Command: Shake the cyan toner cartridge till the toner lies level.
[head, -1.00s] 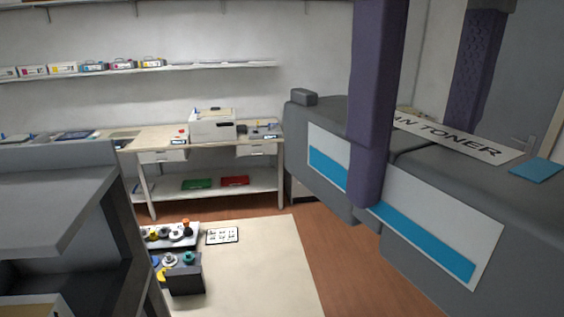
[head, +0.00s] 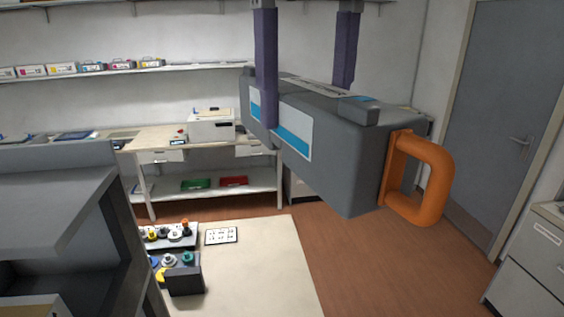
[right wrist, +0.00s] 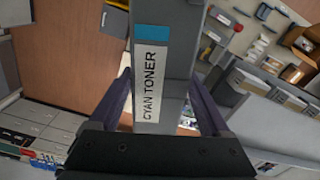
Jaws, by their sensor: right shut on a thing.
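The cyan toner cartridge (head: 345,165) is a long dark grey box with a white and cyan label on its side and an orange loop handle (head: 438,180) at its right end. It hangs in the air in front of me, slightly tilted. My right gripper (head: 306,105) comes from above, shut on the cartridge with one purple finger on each long side. In the right wrist view the cartridge (right wrist: 176,15) runs between the fingers, its "CYAN TONER" label (right wrist: 152,85) facing the camera. The toner inside is hidden. My left gripper is out of view.
A workbench (head: 160,134) with a white printer (head: 210,126) stands at the back wall under a shelf (head: 130,72) of toner boxes. A grey shelf unit (head: 60,195) is near left. A door (head: 492,130) and a drawer cabinet (head: 535,265) are right.

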